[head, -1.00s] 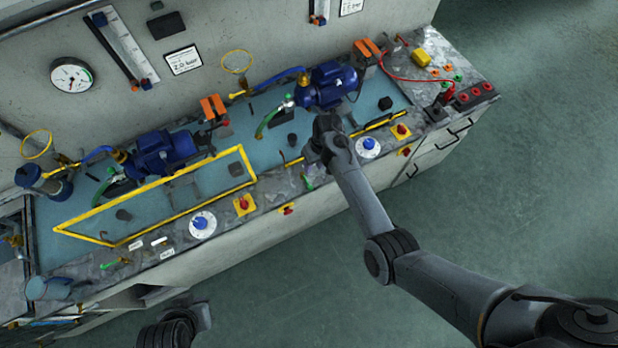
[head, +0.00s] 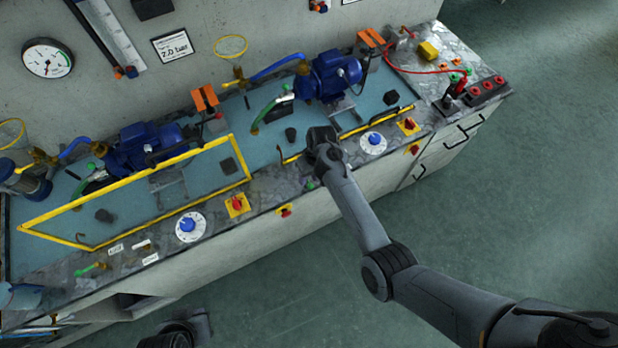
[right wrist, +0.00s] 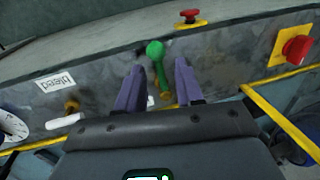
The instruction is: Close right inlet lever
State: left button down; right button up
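The right inlet lever, a green-knobbed handle (right wrist: 157,58) on a brass fitting, shows in the right wrist view between my fingers. My right gripper (right wrist: 160,66) is open, one purple finger on each side of the lever, with visible gaps. In the head view my right wrist hangs over the bench's front ledge, and the lever is almost wholly hidden there. A second green lever (head: 93,267) sits on the ledge at the left.
Along the ledge are blue dials (head: 187,226), a red-and-yellow switch (head: 237,204) and a red stop button (right wrist: 190,15). A yellow frame (head: 82,244) and two blue pumps (head: 333,76) stand on the bench. The floor (head: 520,200) in front is clear.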

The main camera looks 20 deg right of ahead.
grip_shut()
dwell(1.5)
